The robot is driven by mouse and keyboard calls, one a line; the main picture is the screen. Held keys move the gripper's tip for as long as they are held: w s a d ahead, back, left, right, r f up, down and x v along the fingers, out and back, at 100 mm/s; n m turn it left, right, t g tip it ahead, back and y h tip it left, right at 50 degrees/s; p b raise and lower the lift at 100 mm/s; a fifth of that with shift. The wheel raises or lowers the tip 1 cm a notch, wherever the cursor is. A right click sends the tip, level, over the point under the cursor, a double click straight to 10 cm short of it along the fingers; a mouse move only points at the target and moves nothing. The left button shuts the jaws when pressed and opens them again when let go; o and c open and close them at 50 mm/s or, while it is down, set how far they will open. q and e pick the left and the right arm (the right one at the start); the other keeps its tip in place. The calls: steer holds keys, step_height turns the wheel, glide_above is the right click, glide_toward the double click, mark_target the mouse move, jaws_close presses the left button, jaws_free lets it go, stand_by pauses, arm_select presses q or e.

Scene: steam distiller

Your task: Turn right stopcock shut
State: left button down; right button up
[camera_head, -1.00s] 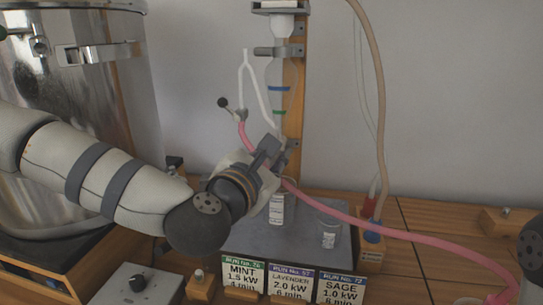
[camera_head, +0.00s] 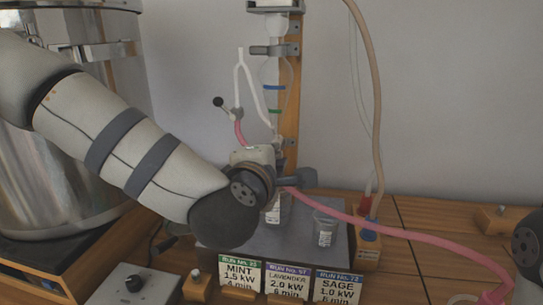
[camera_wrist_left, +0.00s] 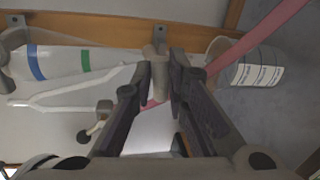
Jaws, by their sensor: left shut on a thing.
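The glass separator (camera_head: 275,93), with a blue and a green band, hangs on the wooden post. Its lower end runs down behind my left gripper (camera_head: 297,177), whose dark fingers point right in the head view. In the left wrist view, the fingers of my left gripper (camera_wrist_left: 159,80) are closed in around a small pale fitting, which I take as the right stopcock (camera_wrist_left: 155,60). Its handle is mostly hidden between the fingers, so its angle cannot be told. Another stopcock, with a black knob (camera_head: 218,102), stands on the white branched tube to the left. My right gripper is not seen.
A pink hose (camera_head: 400,235) runs right, close past the gripper. A glass beaker (camera_head: 326,229) and a labelled vial (camera_head: 273,212) stand on the grey block below, behind several label cards (camera_head: 289,281). A steel vessel (camera_head: 110,150) fills the left.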

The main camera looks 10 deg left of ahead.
arm_select(q)
steer(key=shift+f+m, duration=0.1)
steer(key=shift+m, duration=0.4)
stand_by(0.3)
steer(key=c, duration=1.6)
jaws_free()
steer(key=shift+w+f, duration=0.1)
steer(key=shift+m, duration=0.3)
steer(key=s+r, duration=0.1)
steer(key=s, duration=0.6)
steer(key=shift+s+r, duration=0.2)
steer(key=shift+r, duration=0.1)
